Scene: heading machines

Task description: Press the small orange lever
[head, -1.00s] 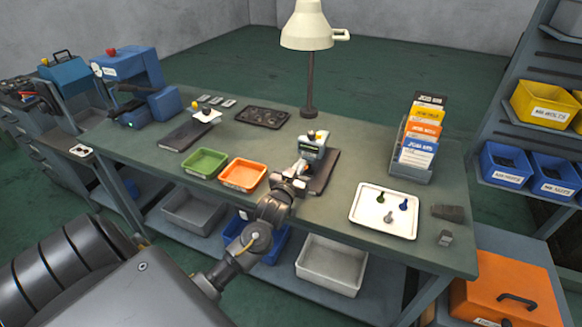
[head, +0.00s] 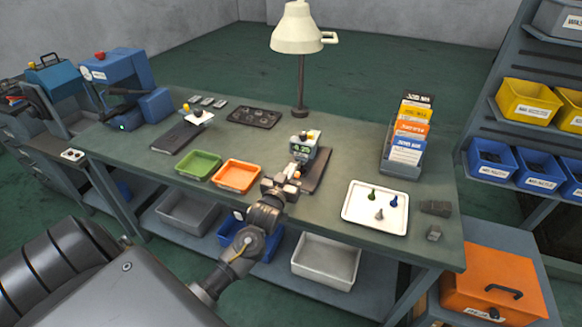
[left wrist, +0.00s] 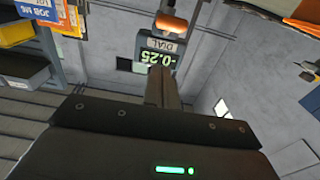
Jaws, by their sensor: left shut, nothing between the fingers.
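The small orange lever (left wrist: 172,23) shows there at the top, beside the display and past the fingertips. My left gripper (head: 290,177) is shut and empty, just in front of the gauge; its closed fingers (left wrist: 163,84) point towards it. I cannot tell whether they touch the lever. My right gripper is out of view.
Green (head: 199,164) and orange (head: 237,176) trays lie left of the gripper. A white tray (head: 360,223) with small pegs and a card rack (head: 399,170) stand to the right. A lamp (head: 299,75) stands behind the gauge. The bench between gauge and white tray is clear.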

